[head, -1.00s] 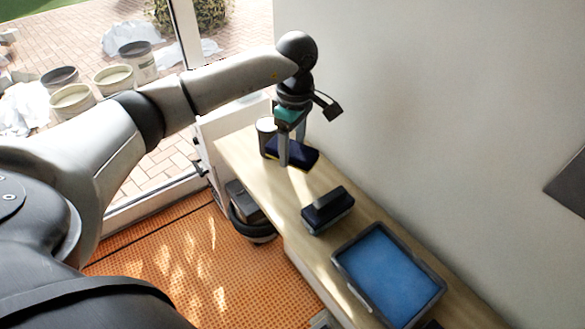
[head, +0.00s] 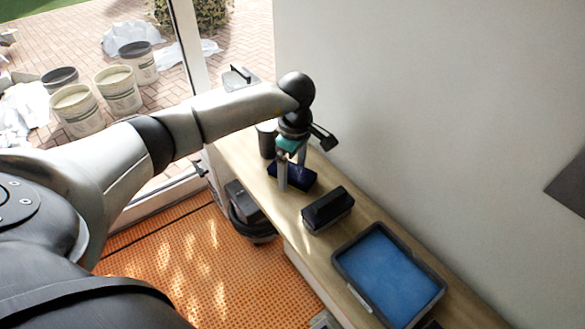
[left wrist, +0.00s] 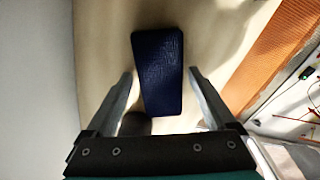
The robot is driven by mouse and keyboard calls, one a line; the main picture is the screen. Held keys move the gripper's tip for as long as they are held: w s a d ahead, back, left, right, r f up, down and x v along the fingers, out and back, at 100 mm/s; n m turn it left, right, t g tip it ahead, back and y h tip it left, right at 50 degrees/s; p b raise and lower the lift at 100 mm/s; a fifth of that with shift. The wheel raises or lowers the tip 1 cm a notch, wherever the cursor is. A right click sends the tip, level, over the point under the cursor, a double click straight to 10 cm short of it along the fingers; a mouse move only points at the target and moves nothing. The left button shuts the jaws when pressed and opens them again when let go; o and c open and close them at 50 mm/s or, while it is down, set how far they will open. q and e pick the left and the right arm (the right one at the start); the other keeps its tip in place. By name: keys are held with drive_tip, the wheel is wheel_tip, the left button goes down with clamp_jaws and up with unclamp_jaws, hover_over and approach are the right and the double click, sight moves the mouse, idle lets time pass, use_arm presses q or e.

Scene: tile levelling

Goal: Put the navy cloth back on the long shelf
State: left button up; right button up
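The navy cloth (head: 300,176), a folded dark blue rectangle, is at the far part of the long wooden shelf (head: 262,182). In the left wrist view the cloth (left wrist: 158,72) lies between my two fingers with a thin gap on each side. My left gripper (head: 291,174) points down over it, open, fingertips close to its two long sides. In the left wrist view the gripper (left wrist: 161,72) shows both fingers apart. One finger hides part of the cloth in the head view. My right gripper is in neither view.
A dark cup (head: 267,140) stands just beyond the cloth. A dark block-shaped thing (head: 327,210) is on the near side, then a tray with a blue inside (head: 338,262). The wall (head: 400,130) runs close along the shelf. The orange floor (head: 180,250) is clear in front.

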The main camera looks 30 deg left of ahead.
sight(294, 171)
use_arm(q)
drive_tip(key=shift+o, duration=0.4)
drive_tip(key=shift+r, duration=0.15)
wheel_tip(294, 171, up, 12)
drive_tip(key=shift+d, duration=0.25)
